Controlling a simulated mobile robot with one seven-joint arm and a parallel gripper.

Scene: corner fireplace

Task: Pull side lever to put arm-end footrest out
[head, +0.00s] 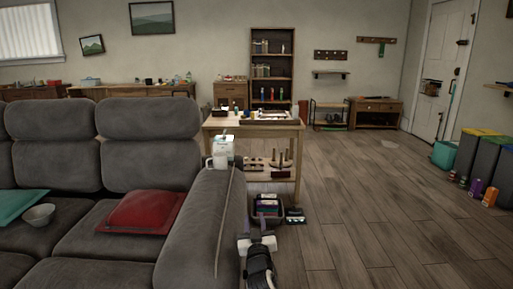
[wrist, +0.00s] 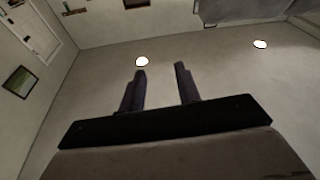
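The grey sofa (head: 150,175) fills the left of the head view, with its padded right arm (head: 205,220) nearest to me. I cannot make out a side lever or a footrest; the outer side of the sofa arm is mostly turned away or hidden. My own arm shows low in the head view, just right of the sofa arm. In the wrist view my gripper (wrist: 160,69) has its two dark fingers apart with nothing between them. It points toward the pale ceiling and walls, and no part of the sofa is identifiable there.
A mug (head: 217,162) and a carton (head: 224,147) stand at the sofa arm. A wooden table (head: 254,130) stands behind. The wooden floor (head: 380,215) to the right is clear.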

